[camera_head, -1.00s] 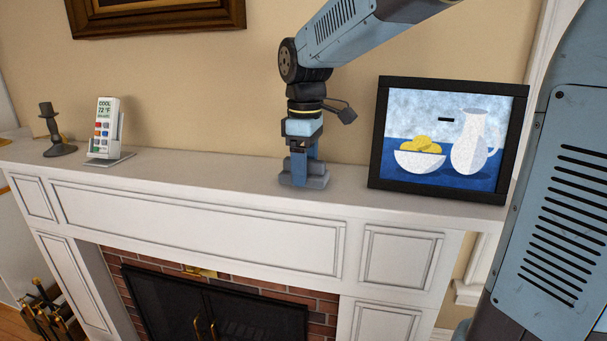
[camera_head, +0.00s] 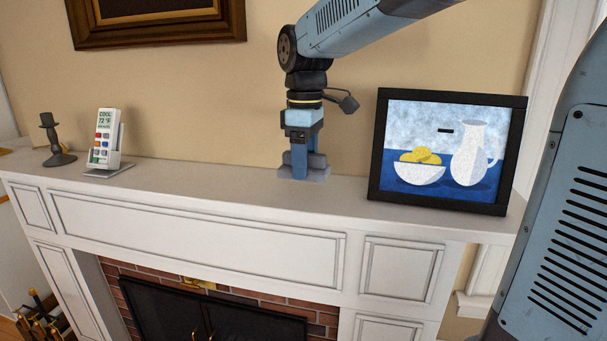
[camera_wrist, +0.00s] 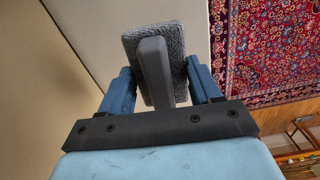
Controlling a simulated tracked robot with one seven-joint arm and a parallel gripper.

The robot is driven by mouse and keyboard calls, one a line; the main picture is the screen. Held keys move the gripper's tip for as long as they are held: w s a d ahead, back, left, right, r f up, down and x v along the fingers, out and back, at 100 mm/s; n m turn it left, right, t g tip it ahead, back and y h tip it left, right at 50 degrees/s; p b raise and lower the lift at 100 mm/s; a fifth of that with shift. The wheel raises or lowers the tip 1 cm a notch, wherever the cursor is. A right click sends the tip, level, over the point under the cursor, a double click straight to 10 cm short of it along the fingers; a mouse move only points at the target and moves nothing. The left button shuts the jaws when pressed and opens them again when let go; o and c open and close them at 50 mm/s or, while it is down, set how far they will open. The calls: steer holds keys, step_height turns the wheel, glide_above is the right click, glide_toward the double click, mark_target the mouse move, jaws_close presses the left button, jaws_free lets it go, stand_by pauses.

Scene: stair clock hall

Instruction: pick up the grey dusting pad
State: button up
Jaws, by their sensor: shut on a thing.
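The grey dusting pad (camera_wrist: 180,40) shows in the wrist view, a fuzzy dark-grey block with a smooth grey handle (camera_wrist: 155,70). My gripper (camera_wrist: 160,92) is shut on the handle, one blue finger on each side. In the head view my gripper (camera_head: 299,160) points straight down over the mantel shelf with the pad (camera_head: 317,174) at its tips, partly hidden by the fingers. The pad seems slightly raised from the shelf; the exact gap is hard to tell.
On the white mantel (camera_head: 230,185) a framed still-life picture (camera_head: 375,150), dusty-looking, stands right of my gripper. A remote in a stand (camera_head: 106,140) and a dark candlestick (camera_head: 56,142) stand at the left. The shelf between remote and pad is clear. A fireplace (camera_head: 200,310) lies below.

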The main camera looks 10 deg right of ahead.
steer(key=s+r, duration=0.9)
steer(key=s, duration=0.4)
steer(key=shift+s, duration=0.15)
steer(key=o, duration=0.5)
steer(key=shift+c, duration=1.6)
steer(key=shift+s+a, duration=0.1)
